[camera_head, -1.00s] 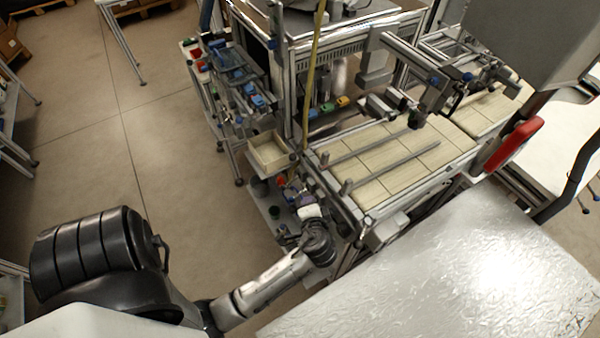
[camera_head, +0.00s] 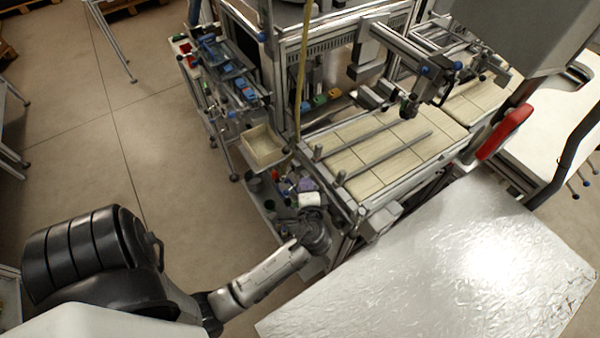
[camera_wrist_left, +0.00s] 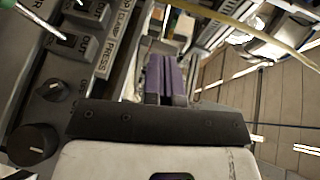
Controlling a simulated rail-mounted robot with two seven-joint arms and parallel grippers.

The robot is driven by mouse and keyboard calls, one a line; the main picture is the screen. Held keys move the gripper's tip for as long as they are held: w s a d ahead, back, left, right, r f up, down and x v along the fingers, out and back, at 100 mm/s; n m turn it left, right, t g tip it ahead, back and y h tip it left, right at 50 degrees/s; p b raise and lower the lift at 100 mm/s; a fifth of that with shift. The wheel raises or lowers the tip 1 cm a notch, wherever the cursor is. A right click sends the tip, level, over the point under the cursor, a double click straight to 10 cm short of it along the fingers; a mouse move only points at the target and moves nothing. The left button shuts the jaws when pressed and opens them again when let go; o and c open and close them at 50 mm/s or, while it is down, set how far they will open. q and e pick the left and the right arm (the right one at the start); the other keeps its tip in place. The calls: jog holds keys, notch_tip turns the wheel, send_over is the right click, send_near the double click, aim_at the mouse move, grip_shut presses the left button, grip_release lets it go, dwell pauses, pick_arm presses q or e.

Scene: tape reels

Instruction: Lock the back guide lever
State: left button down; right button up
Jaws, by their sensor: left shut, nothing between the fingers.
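My left gripper (camera_head: 305,186) is at the near left end of the conveyor machine, low beside its frame. In the left wrist view its purple fingers (camera_wrist_left: 165,76) are together with nothing between them. They point at a narrow gap beside a grey control panel (camera_wrist_left: 62,85) with black knobs, switches and lettering. A metal rod with a green end (camera_wrist_left: 8,5) shows at that view's top left corner. I cannot tell which part is the back guide lever; no lever shows clearly at the fingertips. My right gripper is not in view.
The conveyor (camera_head: 385,155) carries two grey guide rails above its pale slats. A beige bin (camera_head: 263,147) stands just beyond the gripper. A shiny silver table (camera_head: 440,265) fills the lower right. Open floor (camera_head: 175,175) lies to the left.

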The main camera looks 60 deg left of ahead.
pick_arm(q)
send_near(290, 144)
jog(key=w, duration=0.3)
jog(key=shift+s+a+f+p, duration=0.2)
jog(key=shift+a+p, duration=0.05)
jog(key=shift+a, duration=0.35)
jog(key=shift+s+a+f+p, duration=0.2)
jog(key=shift+a, duration=0.4)
jog(key=shift+s+a+f+p, duration=0.15)
jog(key=shift+a+f+p, duration=0.1)
jog(key=shift+a, duration=0.3)
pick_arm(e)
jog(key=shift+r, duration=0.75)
